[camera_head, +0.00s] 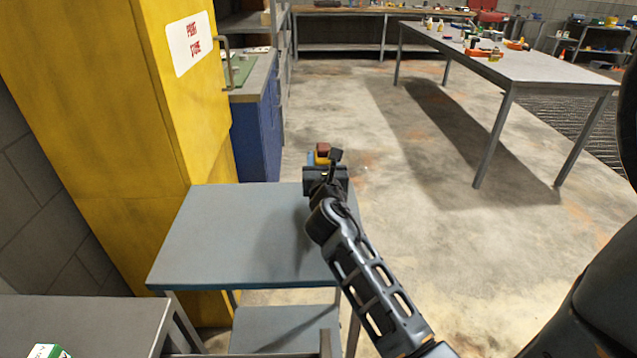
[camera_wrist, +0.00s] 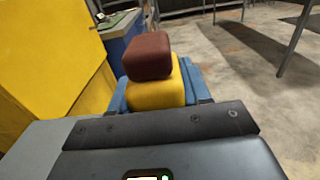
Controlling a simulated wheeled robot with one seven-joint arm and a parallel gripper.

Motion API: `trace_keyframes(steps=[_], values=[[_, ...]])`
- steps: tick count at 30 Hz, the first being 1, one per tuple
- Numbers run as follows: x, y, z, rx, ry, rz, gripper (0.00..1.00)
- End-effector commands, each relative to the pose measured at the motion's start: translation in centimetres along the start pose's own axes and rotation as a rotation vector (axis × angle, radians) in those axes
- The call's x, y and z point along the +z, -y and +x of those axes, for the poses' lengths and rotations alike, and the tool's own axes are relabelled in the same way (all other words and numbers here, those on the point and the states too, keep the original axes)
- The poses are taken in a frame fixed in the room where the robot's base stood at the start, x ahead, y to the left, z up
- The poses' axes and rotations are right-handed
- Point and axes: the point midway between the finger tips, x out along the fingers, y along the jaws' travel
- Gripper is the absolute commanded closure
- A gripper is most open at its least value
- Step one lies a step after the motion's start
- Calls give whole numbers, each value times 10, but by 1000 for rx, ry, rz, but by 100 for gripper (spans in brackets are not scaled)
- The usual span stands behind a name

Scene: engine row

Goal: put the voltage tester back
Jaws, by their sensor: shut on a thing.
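My gripper (camera_head: 317,161) is held out over the far right edge of a blue-grey table, in front of the yellow cabinet. It is shut on a small yellow block-shaped thing with a dark red-brown top (camera_head: 323,150), which I take to be the voltage tester. In the wrist view the tester (camera_wrist: 156,94) sits upright between the blue fingers of my gripper (camera_wrist: 158,90), its red-brown end upward. Its lower part is hidden behind the gripper body. I cannot make out a marked place for it.
The blue-grey table (camera_head: 240,225) has a bare top and a lower shelf. The yellow cabinet (camera_head: 120,110) stands at its left. A blue cabinet (camera_head: 257,120) with a green item on top stands beyond. A long grey table (camera_head: 540,75) with small items is at right. Open floor lies between.

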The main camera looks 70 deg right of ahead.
Motion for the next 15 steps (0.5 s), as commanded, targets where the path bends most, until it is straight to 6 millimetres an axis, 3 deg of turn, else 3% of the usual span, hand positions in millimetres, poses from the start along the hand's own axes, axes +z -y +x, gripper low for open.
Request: trace_keyframes(steps=[5, 12, 15], values=[[-8, -9, 2, -1, 1, -1, 97], [-41, -9, 2, -2, 0, -2, 97], [-45, -9, 2, 0, 1, 0, 97]])
